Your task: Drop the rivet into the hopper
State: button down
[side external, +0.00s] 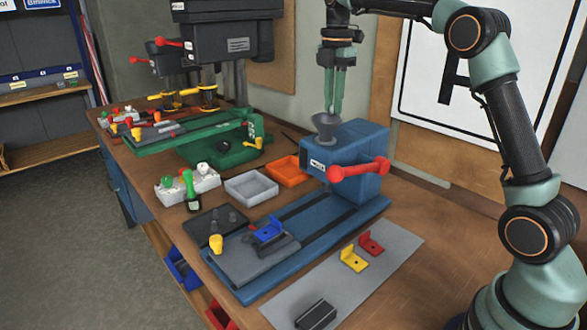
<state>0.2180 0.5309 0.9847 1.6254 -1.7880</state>
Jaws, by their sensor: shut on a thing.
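My gripper (334,108) points straight down just above the mouth of the grey hopper (326,124). The hopper is a funnel on top of the blue machine (352,150), which has a red lever (358,170). The green fingers are close together, shut on the rivet. The rivet itself is too small or too hidden between the fingertips and the hopper rim to make out.
A blue bracket (268,231) sits on the machine's base. Yellow (353,260) and red (371,243) brackets and a black block (316,315) lie on a grey mat (385,258). A grey tray (251,187) and an orange tray (288,171) stand left of the machine.

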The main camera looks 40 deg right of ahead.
jog(key=c, duration=0.7)
grip_release()
notch_tip(320, 180, up, 7)
jog(key=shift+r, duration=0.2)
